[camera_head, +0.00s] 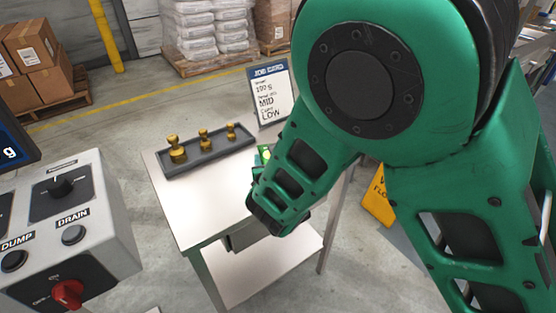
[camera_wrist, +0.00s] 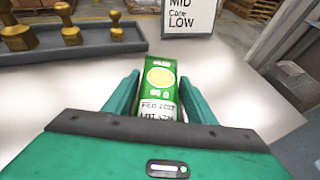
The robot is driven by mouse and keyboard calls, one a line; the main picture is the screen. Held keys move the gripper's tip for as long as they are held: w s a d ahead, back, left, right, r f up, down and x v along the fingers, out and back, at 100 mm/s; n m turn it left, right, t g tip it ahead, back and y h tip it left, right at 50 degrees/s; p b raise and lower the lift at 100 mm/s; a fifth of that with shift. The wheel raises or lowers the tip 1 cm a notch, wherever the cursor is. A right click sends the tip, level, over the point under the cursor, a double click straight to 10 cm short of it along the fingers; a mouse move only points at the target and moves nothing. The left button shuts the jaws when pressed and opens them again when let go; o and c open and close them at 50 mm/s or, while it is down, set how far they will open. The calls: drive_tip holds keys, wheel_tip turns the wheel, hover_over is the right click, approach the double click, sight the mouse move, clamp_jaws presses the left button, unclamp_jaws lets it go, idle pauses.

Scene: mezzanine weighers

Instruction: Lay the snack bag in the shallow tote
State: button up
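My gripper (camera_wrist: 159,78) has one finger on each side of the bag, over the pale bench top. The fingers look open, with narrow gaps beside the bag; contact is hard to judge. The head view mostly hides the fingers behind my arm. I cannot make out a shallow tote in either view.
A dark grey tray (camera_head: 215,158) with brass weights (camera_head: 177,149) lies on the pale bench (camera_head: 190,200). A sign card (camera_head: 270,92) stands behind it. A control box (camera_head: 100,215) is at left. A yellow floor sign (camera_head: 378,205) stands right of the bench.

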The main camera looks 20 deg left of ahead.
drive_tip(key=shift+o, duration=0.9)
drive_tip(key=shift+r, duration=0.2)
drive_tip(key=v, duration=1.1)
drive_tip(key=shift+s+d+r, duration=0.2)
drive_tip(key=shift+s+r, duration=0.05)
drive_tip(key=shift+s, duration=0.2)
